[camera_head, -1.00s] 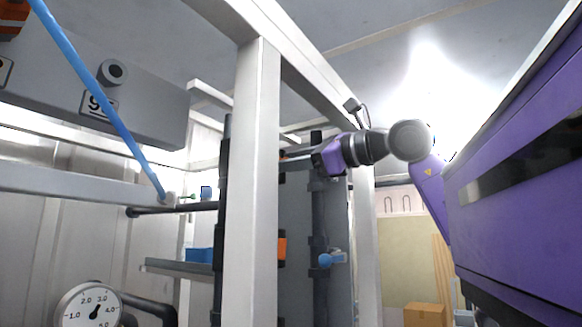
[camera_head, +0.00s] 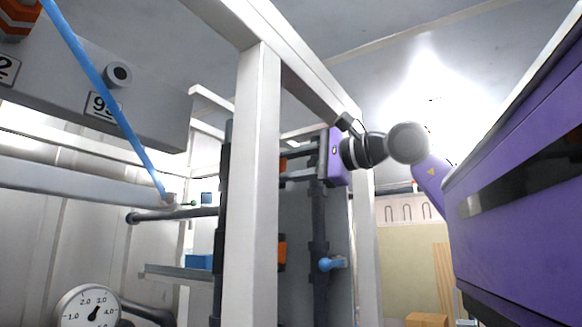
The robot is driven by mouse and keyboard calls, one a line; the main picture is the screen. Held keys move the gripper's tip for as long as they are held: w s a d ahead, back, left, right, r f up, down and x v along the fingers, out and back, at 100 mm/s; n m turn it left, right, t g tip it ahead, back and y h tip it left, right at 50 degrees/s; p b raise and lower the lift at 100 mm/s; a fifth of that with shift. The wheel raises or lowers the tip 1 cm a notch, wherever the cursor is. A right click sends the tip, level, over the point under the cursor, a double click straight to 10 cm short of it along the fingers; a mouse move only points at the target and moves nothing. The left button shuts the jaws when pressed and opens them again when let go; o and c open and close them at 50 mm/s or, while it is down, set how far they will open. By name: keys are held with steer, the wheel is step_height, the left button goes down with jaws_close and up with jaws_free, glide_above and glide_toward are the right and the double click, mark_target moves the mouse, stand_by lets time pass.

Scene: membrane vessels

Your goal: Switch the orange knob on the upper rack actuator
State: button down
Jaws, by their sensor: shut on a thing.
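The orange knob (camera_head: 283,164) on the upper rack actuator shows as a small orange patch just right of the white frame post. The post hides most of it and the actuator body. My gripper (camera_head: 288,167) reaches in from the right with its two fingers one above the other. The fingertips are at the knob, and the gripper is shut on it. The purple palm (camera_head: 338,157) stands upright to the right. A second orange part (camera_head: 282,252) sits lower on the same rack, apart from my gripper.
The white post (camera_head: 252,190) stands close in front of the knob. A dark vertical pipe (camera_head: 319,220) with a blue-handled valve (camera_head: 326,264) runs below my gripper. A pressure gauge (camera_head: 88,308) is at lower left. A blue hose (camera_head: 105,100) crosses the upper left.

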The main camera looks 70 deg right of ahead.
steer(key=shift+n, duration=0.3)
steer(key=c, duration=0.9)
jaws_free()
steer(key=shift+b+v, duration=1.2)
steer(key=shift+v, duration=2.75)
